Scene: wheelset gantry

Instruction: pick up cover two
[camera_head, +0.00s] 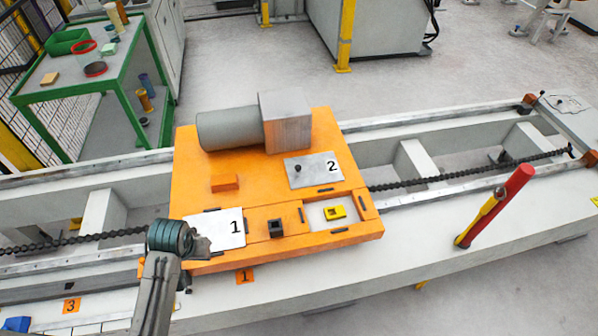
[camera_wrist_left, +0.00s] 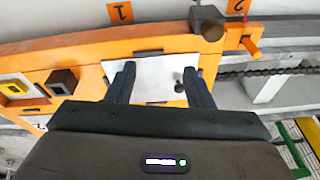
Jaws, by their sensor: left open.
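Cover two (camera_head: 313,171) is a grey plate marked 2 with a dark knob (camera_head: 297,168) near its left side. It lies flat on the orange carriage (camera_head: 240,170) in the head view. My left gripper (camera_head: 203,246) is at the carriage's front left corner, beside the white cover one (camera_head: 220,228), and well apart from cover two. In the left wrist view my left gripper (camera_wrist_left: 160,78) is open and empty, with its fingers over a white plate that appears to be cover one (camera_wrist_left: 150,72). A dark knob shows near the right finger. My right gripper is not in view.
A grey cylinder (camera_head: 228,129) and block (camera_head: 286,121) stand behind cover two. A black socket (camera_head: 276,228) and a recess with a yellow part (camera_head: 335,212) lie in front. A green table (camera_head: 95,75) is at back left.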

